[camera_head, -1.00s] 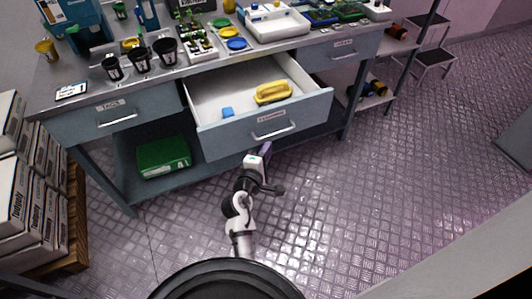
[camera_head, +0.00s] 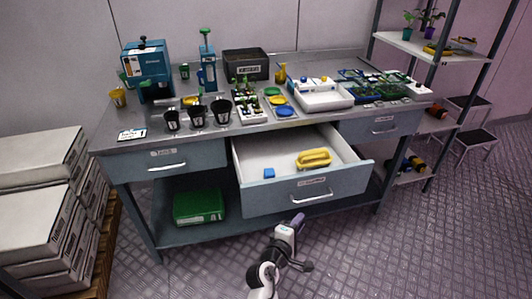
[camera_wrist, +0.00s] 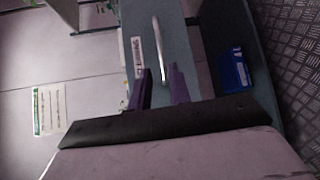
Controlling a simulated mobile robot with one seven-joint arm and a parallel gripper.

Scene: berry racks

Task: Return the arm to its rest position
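My arm (camera_head: 265,277) reaches up from the bottom of the head view, and my gripper (camera_head: 296,222) is in front of the open drawer (camera_head: 305,195), below its handle (camera_head: 311,197). In the wrist view my gripper (camera_wrist: 160,88) has its two purple fingers apart with a gap between them and nothing held. A pale drawer handle (camera_wrist: 157,45) and a label (camera_wrist: 137,61) on a grey-blue front show beyond the fingers. The drawer holds a yellow-handled item (camera_head: 314,158) and a small blue block (camera_head: 269,173).
The workbench (camera_head: 215,138) carries black cups, plants, trays and blue devices. A green box (camera_head: 199,206) is on its lower shelf. Stacked cartons (camera_head: 40,190) stand at the left; a shelf rack (camera_head: 415,48) and step stool (camera_head: 475,136) are at the right. Floor at lower right is clear.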

